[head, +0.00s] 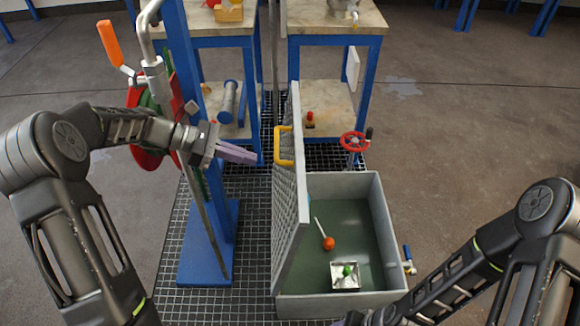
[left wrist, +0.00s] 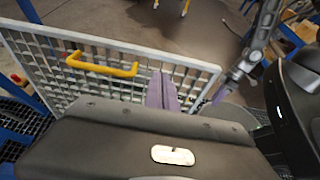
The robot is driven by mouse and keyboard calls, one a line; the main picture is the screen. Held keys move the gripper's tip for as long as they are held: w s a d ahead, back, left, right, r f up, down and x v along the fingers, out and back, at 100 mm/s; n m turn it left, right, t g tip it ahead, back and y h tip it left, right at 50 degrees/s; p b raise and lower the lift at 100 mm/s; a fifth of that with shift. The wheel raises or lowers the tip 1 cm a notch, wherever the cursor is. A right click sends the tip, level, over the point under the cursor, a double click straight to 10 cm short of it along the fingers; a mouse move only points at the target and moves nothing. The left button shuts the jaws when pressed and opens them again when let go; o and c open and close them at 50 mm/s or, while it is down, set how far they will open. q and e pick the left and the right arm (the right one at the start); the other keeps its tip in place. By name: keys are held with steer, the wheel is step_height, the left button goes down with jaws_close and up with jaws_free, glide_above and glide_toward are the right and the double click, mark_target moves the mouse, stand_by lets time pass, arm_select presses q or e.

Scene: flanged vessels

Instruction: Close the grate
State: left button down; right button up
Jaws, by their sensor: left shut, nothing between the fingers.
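The grate (head: 290,205) stands nearly upright along the left side of an open grey box (head: 383,225), so the box's top is uncovered. Its yellow handle (head: 284,146) is on the face toward my left gripper. My left gripper (head: 252,157) has its purple fingers shut and empty, left of the grate and a little apart from the handle. In the left wrist view the shut fingers (left wrist: 162,90) show in front of the white grate (left wrist: 60,75), to the right of the yellow handle (left wrist: 100,67). My right gripper is mostly cut off at the bottom edge of the head view.
In the box lie an orange ball on a rod (head: 328,243) and a small white tray (head: 345,277) with a green item. A blue post (head: 185,75) with a green and red wheel stands left. A red handwheel (head: 354,141) is behind the box. Tables stand at the back.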

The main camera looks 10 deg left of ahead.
mark_target(295, 173)
arm_select(q)
steer(key=shift+d+f, duration=0.1)
steer(key=shift+f, duration=0.05)
steer(key=b+x, duration=0.1)
steer(key=x, duration=0.8)
steer(key=shift+w+d+f, duration=0.1)
steer(key=shift+w+d, duration=0.05)
steer(key=shift+d, duration=0.2)
steer(key=shift+d, duration=0.1)
